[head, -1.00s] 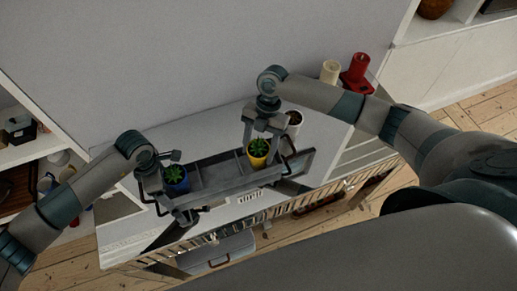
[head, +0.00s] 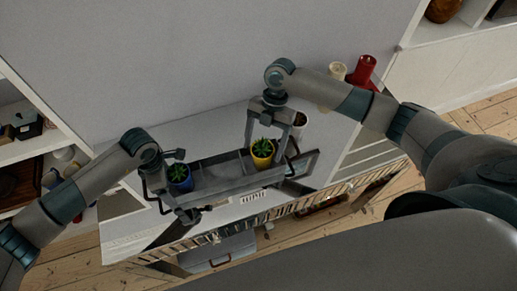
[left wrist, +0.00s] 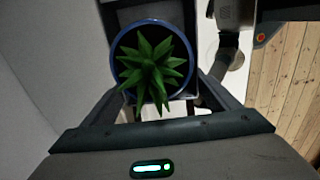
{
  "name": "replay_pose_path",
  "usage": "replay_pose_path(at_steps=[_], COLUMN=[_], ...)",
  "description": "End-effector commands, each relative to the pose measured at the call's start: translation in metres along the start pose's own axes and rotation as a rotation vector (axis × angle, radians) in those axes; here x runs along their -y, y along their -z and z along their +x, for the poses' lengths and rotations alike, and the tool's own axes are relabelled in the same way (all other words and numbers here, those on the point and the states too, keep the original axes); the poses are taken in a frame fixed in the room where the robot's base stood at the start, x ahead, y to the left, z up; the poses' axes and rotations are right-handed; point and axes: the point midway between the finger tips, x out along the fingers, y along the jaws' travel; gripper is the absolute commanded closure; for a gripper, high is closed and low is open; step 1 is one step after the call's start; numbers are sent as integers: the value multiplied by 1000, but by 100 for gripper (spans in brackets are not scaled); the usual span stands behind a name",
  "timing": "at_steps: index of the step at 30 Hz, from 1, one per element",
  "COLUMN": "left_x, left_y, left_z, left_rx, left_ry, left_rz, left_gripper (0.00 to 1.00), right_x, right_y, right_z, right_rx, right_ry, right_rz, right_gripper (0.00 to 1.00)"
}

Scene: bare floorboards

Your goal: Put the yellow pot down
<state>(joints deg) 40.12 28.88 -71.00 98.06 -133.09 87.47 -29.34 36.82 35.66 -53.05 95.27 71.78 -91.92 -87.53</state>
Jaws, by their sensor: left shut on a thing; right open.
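The yellow pot (head: 262,161), with a green succulent, stands upright in the right end of a long grey tray (head: 232,180). My right gripper (head: 266,146) is above it, open, with its fingers on either side of the pot. The blue pot (head: 180,184), with a similar plant, sits in the tray's left end. My left gripper (head: 172,188) is at that end and appears shut on the tray, though its fingertips are partly hidden. In the left wrist view, the blue pot's rim (left wrist: 187,56) shows between its fingers.
The tray is over a pale cabinet top (head: 205,130) against a grey wall. A cream candle (head: 337,71) and a red candle (head: 364,70) stand at the cabinet's far right.

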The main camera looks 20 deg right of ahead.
Motion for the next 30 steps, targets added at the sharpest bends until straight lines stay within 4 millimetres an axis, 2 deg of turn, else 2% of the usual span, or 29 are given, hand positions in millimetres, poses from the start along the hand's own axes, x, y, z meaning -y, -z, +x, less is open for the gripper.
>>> replay_pose_path(at_steps=[9, 15, 21, 30], left_x=[0, 0, 0, 0], left_y=[0, 0, 0, 0], left_z=[0, 0, 0, 0], left_rx=[0, 0, 0, 0], left_ry=[-1, -1, -1, -1], left_rz=[0, 0, 0, 0], left_gripper=[52, 52, 52, 52], right_x=[0, 0, 0, 0], right_y=[-1, 0, 0, 0], right_z=[-56, -86, -99, -100], right_rx=[3, 0, 0, -1], right_ry=[-1, -1, 1, 1], right_rz=[0, -1, -1, -1], right_gripper=[25, 25, 25, 25])
